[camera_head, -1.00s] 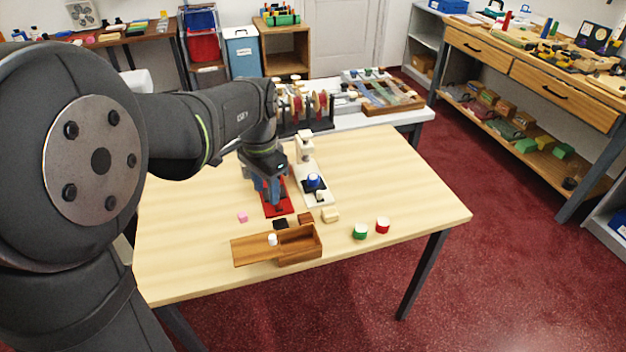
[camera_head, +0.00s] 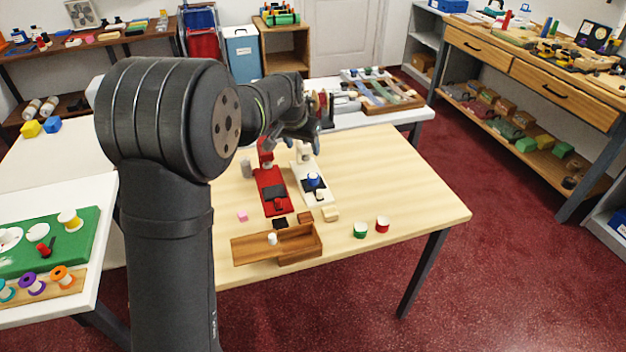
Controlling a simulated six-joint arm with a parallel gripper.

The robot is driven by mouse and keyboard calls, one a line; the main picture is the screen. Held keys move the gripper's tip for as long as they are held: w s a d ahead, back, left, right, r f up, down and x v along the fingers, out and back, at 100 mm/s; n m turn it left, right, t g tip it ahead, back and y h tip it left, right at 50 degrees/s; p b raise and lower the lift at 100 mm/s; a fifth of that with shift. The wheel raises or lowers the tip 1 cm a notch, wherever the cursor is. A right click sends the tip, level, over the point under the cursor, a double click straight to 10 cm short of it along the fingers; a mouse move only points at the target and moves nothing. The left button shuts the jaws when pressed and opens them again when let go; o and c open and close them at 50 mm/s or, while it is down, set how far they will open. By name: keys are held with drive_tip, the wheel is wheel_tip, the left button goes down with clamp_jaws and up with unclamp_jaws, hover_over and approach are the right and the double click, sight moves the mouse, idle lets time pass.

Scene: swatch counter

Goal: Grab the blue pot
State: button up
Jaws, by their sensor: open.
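The blue pot (camera_head: 313,180) is small and round and stands upright on the base of a white stand (camera_head: 304,156) on the wooden table. A small pale piece (camera_head: 319,195) is in front of it on that base. My gripper (camera_head: 312,143) is raised above and behind the pot, near the top of the white stand, apart from the pot. Its jaws are open, and I see nothing held; the fingers are small and dark here. A green pot (camera_head: 360,231) and a red pot (camera_head: 382,225) stand on the table toward the front right.
A red stand (camera_head: 271,192) is left of the white one. The wooden table's (camera_head: 415,190) right side is clear. A cluttered white table adjoins behind.

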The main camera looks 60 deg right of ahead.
hover_over(313, 176)
drive_tip(key=a, duration=0.2)
wheel_tip(313, 176, down, 11)
drive_tip(key=shift+s+f, duration=0.1)
drive_tip(key=shift+f, duration=0.1)
drive_tip(key=shift+a+x, duration=0.2)
drive_tip(key=shift+x, duration=2.4)
drive_tip(key=shift+f, duration=0.1)
drive_tip(key=c, duration=1.1)
